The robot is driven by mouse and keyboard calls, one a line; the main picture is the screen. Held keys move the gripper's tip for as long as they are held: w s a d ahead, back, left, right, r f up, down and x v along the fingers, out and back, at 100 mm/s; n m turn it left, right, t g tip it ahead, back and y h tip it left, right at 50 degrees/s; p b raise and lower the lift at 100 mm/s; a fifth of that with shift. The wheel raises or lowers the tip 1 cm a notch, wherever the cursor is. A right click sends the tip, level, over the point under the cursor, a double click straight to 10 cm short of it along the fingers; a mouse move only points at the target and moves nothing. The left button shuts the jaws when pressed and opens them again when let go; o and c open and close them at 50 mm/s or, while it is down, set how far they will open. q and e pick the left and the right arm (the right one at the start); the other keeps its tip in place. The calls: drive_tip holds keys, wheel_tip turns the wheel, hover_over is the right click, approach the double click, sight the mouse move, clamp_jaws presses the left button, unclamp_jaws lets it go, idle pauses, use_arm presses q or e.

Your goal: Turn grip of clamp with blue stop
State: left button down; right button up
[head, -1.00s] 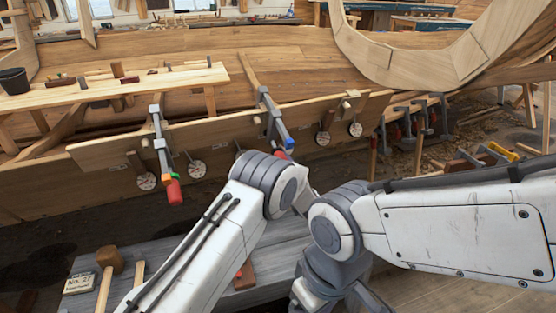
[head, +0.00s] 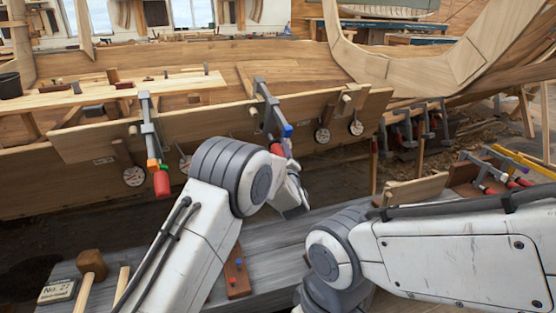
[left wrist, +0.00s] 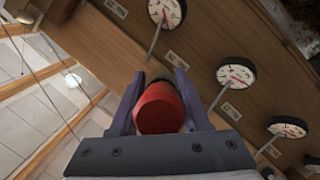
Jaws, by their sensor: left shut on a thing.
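The clamp with the blue stop (head: 287,130) hangs on the plank of the hull, right of centre in the head view. My left gripper (head: 290,168) is at its lower end, below the blue stop. In the left wrist view the fingers of my left gripper (left wrist: 160,88) are shut on a red grip (left wrist: 160,108), one finger on each side. In the head view that grip is mostly hidden by my gripper. A second clamp (head: 150,130) to the left has an orange and green stop and a free red grip (head: 161,183). My right gripper is out of view.
Dial gauges (head: 322,135) hang along the plank, and also show in the left wrist view (left wrist: 236,74). A grey bench (head: 335,220) below carries a mallet (head: 91,265). More clamps (head: 408,130) stand at the right.

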use_arm(q)
drive_tip(key=shift+r, duration=0.1)
idle(0.5)
drive_tip(key=shift+c, duration=1.9)
unclamp_jaws()
drive_tip(key=s+d+f, duration=0.1)
drive_tip(key=s, duration=0.9)
drive_tip(key=shift+s+d+f+b, duration=0.15)
drive_tip(key=shift+s+d+b, duration=0.05)
drive_tip(key=shift+b, duration=0.1)
